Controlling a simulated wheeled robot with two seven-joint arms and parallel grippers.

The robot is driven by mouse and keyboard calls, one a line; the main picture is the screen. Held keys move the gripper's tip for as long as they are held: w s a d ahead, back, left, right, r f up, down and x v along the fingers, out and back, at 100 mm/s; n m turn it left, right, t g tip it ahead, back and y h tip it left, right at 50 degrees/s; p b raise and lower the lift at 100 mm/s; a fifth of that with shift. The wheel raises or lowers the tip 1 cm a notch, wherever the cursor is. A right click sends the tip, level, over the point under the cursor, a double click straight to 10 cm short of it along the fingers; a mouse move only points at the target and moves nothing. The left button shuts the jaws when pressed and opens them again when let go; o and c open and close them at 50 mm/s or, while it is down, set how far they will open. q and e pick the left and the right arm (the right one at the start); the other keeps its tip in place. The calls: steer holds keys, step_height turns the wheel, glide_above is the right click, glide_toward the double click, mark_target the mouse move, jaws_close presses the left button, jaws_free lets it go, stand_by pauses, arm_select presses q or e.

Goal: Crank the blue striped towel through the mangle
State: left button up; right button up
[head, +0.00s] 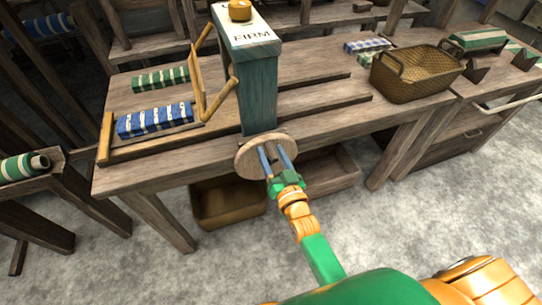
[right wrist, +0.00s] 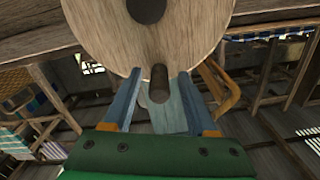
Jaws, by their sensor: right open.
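The blue striped towel (head: 155,120) lies folded on a low board on the wooden bench, left of the mangle. The mangle (head: 258,90) is a teal upright with a white top marked FIRM and a knob (head: 239,10) on it. Its round wooden crank wheel (head: 248,160) faces me at the bench's front edge. My right gripper (head: 274,150) is open in front of the wheel. In the right wrist view, a dark peg (right wrist: 158,82) on the wheel (right wrist: 110,25) stands between the spread fingers (right wrist: 159,75), with gaps on both sides. My left gripper is out of view.
A green striped towel (head: 160,78) lies behind the blue one. A wicker basket (head: 415,77) and a blue checked cloth (head: 367,45) are on the bench to the right. A wooden bin (head: 227,203) sits under the bench. The floor in front is clear.

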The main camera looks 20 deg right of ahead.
jaws_close()
steer(key=shift+f, duration=0.2)
stand_by(1.2)
